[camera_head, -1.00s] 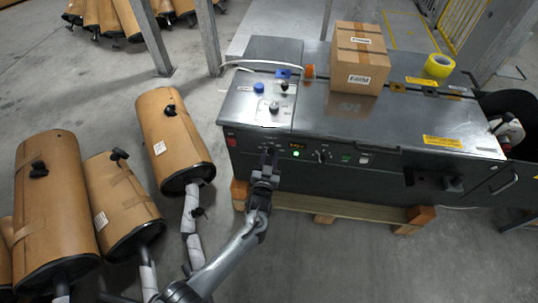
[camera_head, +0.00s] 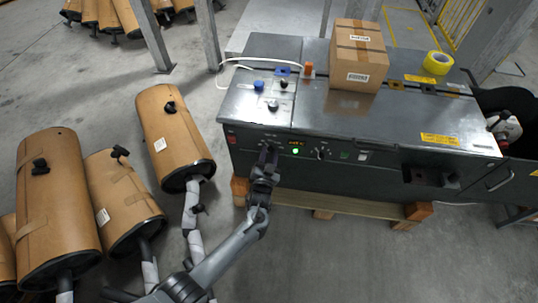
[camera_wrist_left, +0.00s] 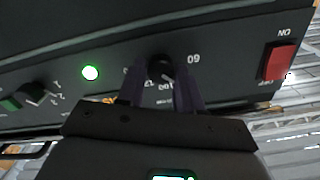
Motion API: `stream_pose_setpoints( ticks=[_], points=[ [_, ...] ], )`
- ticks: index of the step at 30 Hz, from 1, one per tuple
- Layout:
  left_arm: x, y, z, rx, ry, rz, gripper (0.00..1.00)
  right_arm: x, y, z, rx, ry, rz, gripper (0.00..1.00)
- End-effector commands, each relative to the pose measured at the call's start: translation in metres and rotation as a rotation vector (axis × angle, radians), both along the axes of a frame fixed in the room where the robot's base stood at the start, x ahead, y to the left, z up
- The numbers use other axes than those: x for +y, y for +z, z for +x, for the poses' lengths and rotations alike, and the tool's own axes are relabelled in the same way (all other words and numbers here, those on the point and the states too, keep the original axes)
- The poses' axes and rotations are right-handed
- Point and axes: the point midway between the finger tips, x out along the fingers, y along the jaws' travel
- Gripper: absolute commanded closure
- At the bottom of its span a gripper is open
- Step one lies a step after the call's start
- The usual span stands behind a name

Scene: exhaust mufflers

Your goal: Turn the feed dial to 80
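The dial (camera_wrist_left: 160,68) is a round dark knob on the machine's black front panel. It shows upside down in the left wrist view, with printed numbers around it, one reading 60. My left gripper (camera_head: 268,153) is at the panel in the head view. In the left wrist view its two fingers (camera_wrist_left: 160,85) lie on either side of the knob, very close to it. I cannot tell whether they touch it. They hide part of the scale, and the knob's exact setting is not readable. My right gripper is not in view.
A red switch (camera_wrist_left: 280,61) is near the dial. A cardboard box (camera_head: 357,55) is on the machine. Wrapped mufflers (camera_head: 175,135) stand left of my arm.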

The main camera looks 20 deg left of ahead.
Motion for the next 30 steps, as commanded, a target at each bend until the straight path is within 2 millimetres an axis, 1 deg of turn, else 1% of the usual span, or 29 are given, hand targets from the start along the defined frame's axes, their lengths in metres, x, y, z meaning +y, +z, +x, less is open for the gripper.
stream_pose_setpoints(
  ticks=[1, 4, 13, 17, 20, 30],
  points=[
    [0.000, -0.001, 0.000, 0.001, 0.000, 0.000, 0.56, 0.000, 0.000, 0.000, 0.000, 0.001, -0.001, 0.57],
    [0.000, -0.001, 0.000, 0.001, 0.000, 0.000, 0.41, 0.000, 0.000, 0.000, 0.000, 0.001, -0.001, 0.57],
    [0.000, 0.000, -0.001, 0.000, 0.000, -0.001, 0.41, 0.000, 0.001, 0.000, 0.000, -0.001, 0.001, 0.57],
    [-0.002, 0.002, -0.008, 0.000, 0.000, -0.001, 0.41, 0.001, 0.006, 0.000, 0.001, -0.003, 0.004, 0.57],
    [-0.004, 0.003, -0.020, 0.002, 0.000, -0.001, 0.41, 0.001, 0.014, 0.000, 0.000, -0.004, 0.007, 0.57],
    [-0.015, 0.002, -0.077, 0.003, 0.000, -0.002, 0.41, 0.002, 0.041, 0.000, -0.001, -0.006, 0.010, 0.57]
  ],
)
